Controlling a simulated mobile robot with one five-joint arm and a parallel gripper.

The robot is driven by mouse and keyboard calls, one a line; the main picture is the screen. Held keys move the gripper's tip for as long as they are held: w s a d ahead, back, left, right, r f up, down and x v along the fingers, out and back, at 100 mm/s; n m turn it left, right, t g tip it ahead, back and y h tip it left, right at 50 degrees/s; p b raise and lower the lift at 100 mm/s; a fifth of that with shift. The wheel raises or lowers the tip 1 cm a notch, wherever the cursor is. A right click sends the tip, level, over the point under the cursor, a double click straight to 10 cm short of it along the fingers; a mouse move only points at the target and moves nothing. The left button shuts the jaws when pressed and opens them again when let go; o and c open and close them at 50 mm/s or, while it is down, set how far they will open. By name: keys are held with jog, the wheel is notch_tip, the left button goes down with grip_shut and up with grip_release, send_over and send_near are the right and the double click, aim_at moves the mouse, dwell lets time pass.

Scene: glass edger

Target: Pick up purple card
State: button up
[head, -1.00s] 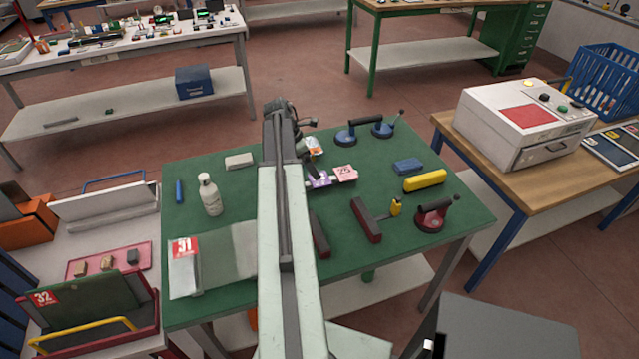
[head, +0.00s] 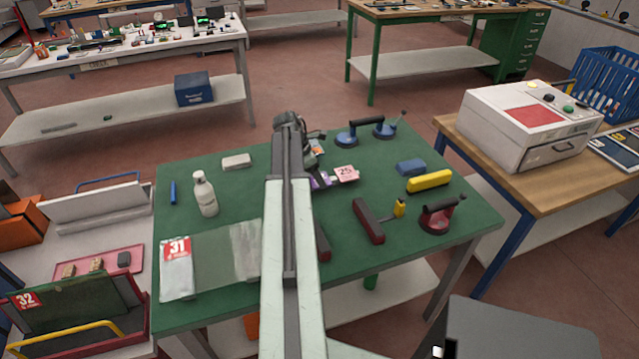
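The purple card (head: 321,183) lies on the green table (head: 215,333) near its middle, partly hidden behind my arm. It sits just left of a pink card marked 25 (head: 346,174). My gripper (head: 312,150) is at the far end of my arm, beyond the purple card as seen here. Its fingers are mostly hidden, so I cannot tell whether they are open or shut.
A blue double suction lifter (head: 366,131) stands behind the cards. A yellow block (head: 428,181), a blue block (head: 410,167) and a red suction cup (head: 440,213) are at right. A white bottle (head: 205,194) and glass marked 31 (head: 178,270) are at left.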

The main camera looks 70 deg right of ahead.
jog(key=c, duration=0.4)
jog(key=shift+r, duration=0.1)
jog(key=shift+r+p, duration=0.2)
jog(key=shift+p, duration=0.1)
jog(key=r+p, duration=0.3)
jog(key=shift+w+a+r, duration=0.1)
jog(key=shift+a+r, duration=0.15)
jog(key=shift+a, duration=0.05)
jog(key=w+a, duration=0.1)
jog(key=a, duration=0.4)
jog(key=w+a+p, duration=0.1)
jog(key=w+a, duration=0.1)
jog(key=a, duration=0.2)
jog(key=w+a+r, duration=0.1)
jog(key=w+a, duration=0.1)
jog(key=a, duration=0.3)
jog(key=shift+a, duration=0.3)
